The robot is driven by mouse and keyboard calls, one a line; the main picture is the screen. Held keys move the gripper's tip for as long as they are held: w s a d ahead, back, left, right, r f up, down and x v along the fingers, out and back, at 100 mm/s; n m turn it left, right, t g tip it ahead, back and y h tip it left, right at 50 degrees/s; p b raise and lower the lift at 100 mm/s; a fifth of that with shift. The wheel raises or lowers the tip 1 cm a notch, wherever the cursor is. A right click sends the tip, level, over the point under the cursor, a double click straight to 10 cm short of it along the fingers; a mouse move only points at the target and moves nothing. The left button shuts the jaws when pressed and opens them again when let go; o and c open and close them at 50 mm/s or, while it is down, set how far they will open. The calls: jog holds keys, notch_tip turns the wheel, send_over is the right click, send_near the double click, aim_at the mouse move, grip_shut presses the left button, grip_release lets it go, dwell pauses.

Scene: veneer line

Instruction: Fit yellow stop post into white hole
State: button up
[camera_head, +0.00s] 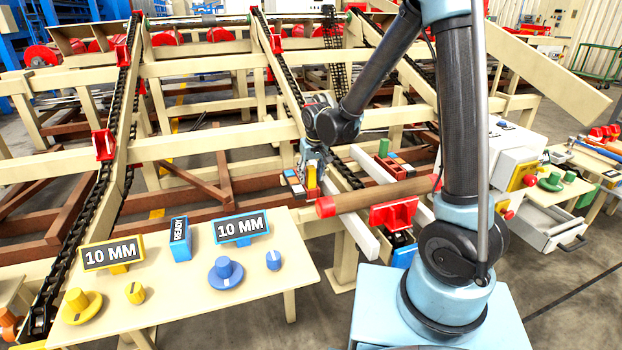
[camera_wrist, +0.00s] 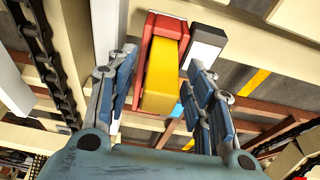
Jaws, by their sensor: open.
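The yellow stop post (camera_wrist: 160,80) stands between the two fingers of my gripper (camera_wrist: 163,62) in the wrist view. A red piece (camera_wrist: 151,28) borders its top and left side. The fingers are spread, with a gap visible beside the post on the right. In the head view my gripper (camera_head: 313,160) reaches down over the yellow post (camera_head: 311,177) beside the beige frame. A white block with a dark face (camera_wrist: 206,46) sits right of the red piece; I cannot tell whether it is the white hole.
A brown roller with red ends (camera_head: 378,195) lies right of my gripper. Red brackets (camera_head: 394,213) and white rails (camera_head: 358,232) are close by. A table (camera_head: 190,290) at front left holds 10 MM signs and yellow and blue knobs. Chains run along the beige frame.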

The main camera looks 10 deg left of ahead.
jog(key=v, duration=1)
jog(key=s+d+r+m, duration=0.1)
jog(key=s+d+r, duration=0.15)
jog(key=d, duration=0.95)
jog(key=s+d+r+m, duration=0.1)
jog(key=s+d+m, duration=0.15)
jog(key=d, duration=0.95)
jog(key=s+d+f+m, duration=0.1)
jog(key=s+d+f, duration=0.2)
jog(key=s+d, duration=0.4)
jog(key=s+d+f+m+h, duration=0.1)
jog(key=s+d+f, duration=0.2)
jog(key=s+d, duration=0.5)
jog(key=shift+s+f+m+h, duration=0.15)
jog(key=shift+s+m+h, duration=0.15)
jog(key=shift+s+m, duration=0.05)
